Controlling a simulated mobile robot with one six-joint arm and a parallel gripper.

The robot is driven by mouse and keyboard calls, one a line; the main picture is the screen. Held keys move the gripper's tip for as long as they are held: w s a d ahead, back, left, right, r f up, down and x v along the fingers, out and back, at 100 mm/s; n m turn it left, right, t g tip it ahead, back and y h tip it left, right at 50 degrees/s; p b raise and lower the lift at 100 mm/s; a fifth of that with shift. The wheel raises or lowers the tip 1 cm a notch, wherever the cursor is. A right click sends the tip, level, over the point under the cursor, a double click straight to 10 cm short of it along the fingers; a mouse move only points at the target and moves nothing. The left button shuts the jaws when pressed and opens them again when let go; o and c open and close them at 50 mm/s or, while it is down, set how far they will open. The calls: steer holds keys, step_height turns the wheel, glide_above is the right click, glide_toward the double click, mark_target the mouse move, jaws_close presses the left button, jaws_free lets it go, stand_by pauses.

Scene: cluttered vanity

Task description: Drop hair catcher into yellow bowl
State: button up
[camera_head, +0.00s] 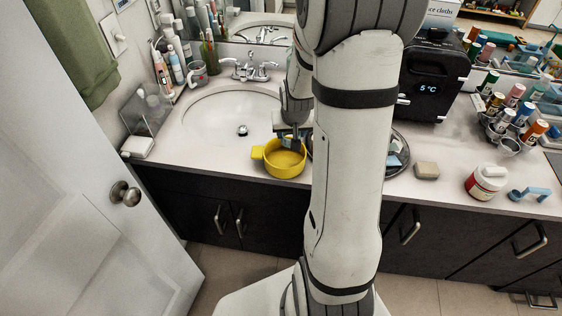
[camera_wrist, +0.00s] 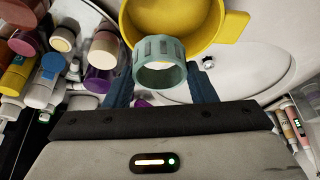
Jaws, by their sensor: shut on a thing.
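The yellow bowl (camera_head: 284,163) stands on the counter at the front right of the sink, its handle toward the left. In the wrist view the bowl (camera_wrist: 233,28) is just beyond my fingertips. The hair catcher (camera_wrist: 158,73) is a teal ring with slots around its wall. My gripper (camera_wrist: 163,78) is shut on it, with a blue finger on each side. In the head view my gripper (camera_head: 291,134) is above the bowl's back rim; the ring is hard to make out there. I cannot tell whether it touches the bowl.
The sink (camera_head: 222,115) is left of the bowl. A round metal tray (camera_head: 401,160), partly hidden by my arm, is on its right. Farther right are a soap bar (camera_head: 426,170), a red-and-white jar (camera_head: 485,182) and a bottle caddy (camera_head: 507,128). The faucet (camera_head: 249,68) rises behind the sink.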

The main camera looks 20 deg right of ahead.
steer(key=o, duration=1.1)
steer(key=v, duration=0.8)
steer(key=shift+b, duration=0.45)
steer(key=s+a+r+n, duration=0.2)
steer(key=s+a+r, duration=0.2)
steer(key=s+a, duration=0.2)
steer(key=s+a+r+n+y, duration=0.1)
steer(key=s+a+r, duration=0.3)
steer(key=s+a, duration=0.3)
steer(key=s, duration=0.3)
steer(key=shift+s+n+g, duration=0.3)
steer(key=shift+n+g, duration=0.1)
